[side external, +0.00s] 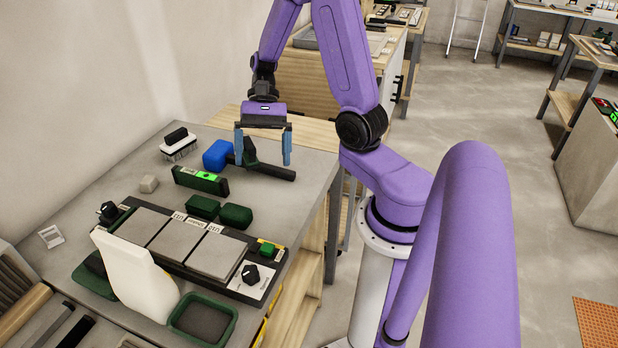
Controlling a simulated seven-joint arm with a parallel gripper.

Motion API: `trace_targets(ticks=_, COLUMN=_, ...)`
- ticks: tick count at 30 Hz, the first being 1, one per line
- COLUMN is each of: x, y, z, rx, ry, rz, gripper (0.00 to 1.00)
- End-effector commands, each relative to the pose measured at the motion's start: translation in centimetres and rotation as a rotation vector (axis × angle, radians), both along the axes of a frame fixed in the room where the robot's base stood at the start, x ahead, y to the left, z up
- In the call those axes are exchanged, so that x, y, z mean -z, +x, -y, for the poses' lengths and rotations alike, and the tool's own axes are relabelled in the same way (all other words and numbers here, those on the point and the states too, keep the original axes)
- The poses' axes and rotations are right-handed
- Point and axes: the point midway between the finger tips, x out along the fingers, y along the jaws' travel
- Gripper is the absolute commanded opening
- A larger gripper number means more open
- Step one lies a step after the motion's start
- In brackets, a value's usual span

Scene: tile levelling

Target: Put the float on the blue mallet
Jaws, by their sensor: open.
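The blue mallet (216,155) lies on the grey bench top, with its blue head at the left and its dark handle (278,172) reaching right. A dark angular piece (249,151) stands upright at the handle, beside the head. It may be the float, but I cannot tell, nor whether it rests on the mallet. My gripper (263,154) points down over the mallet handle. Its blue fingers are wide apart, one on each side of the dark piece, and I see no grip on it.
A white-bristled brush (179,147), a grey block (149,184) and a green level (200,181) lie nearby. Two green pads (236,216) sit behind a board of grey tiles (217,257). A white tapered container (137,275) and a green tray (176,325) stand in front.

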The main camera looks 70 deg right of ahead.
Motion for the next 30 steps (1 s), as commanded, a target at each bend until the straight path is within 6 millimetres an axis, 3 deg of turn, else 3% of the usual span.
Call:
trace_targets(ticks=12, x=-1.2, y=-5.0, z=-4.8, rx=-0.705, ry=-0.156, rz=0.236, gripper=0.98)
trace_targets(ticks=30, x=-3.4, y=-12.1, z=-8.8, rx=-1.642, ry=-0.199, rz=0.728, gripper=0.98)
